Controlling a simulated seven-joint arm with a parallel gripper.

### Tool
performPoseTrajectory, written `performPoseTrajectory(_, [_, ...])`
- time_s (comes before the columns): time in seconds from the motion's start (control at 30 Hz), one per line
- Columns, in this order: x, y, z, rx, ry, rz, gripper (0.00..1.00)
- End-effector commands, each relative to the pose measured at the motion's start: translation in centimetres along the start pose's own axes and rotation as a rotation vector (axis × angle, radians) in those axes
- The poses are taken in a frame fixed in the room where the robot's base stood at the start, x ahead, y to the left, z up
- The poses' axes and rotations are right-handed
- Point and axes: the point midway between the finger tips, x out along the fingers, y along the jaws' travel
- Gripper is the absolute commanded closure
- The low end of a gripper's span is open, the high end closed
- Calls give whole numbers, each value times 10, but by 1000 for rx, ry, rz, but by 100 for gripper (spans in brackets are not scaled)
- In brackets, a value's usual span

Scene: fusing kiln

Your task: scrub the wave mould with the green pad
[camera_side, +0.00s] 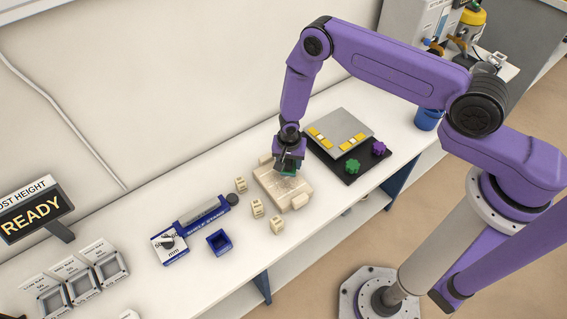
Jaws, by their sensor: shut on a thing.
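The wave mould (270,184) is a beige block lying on the white bench, below and around my gripper in the picture. My gripper (289,168) points down over the mould's far right part. It is shut on the green pad (291,173), a small teal-green piece showing between the fingers. The pad is at or just above the mould's top; I cannot tell whether it touches. The fingers and pad hide part of the mould's surface.
Several small beige blocks (257,208) stand to the left and front of the mould. A black board (327,158) with a grey plate (341,128), a green knob (352,166) and a purple knob (378,148) lies right.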

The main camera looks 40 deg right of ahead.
Motion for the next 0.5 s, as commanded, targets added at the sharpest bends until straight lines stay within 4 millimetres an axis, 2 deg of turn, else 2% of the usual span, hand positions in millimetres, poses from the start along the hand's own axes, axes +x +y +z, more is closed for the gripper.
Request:
performPoseTrajectory(0.33, [-1, 12, 14, -6, -4, 3, 76])
performPoseTrajectory(0.5, [-3, 1, 23, -6, -1, 0, 76])
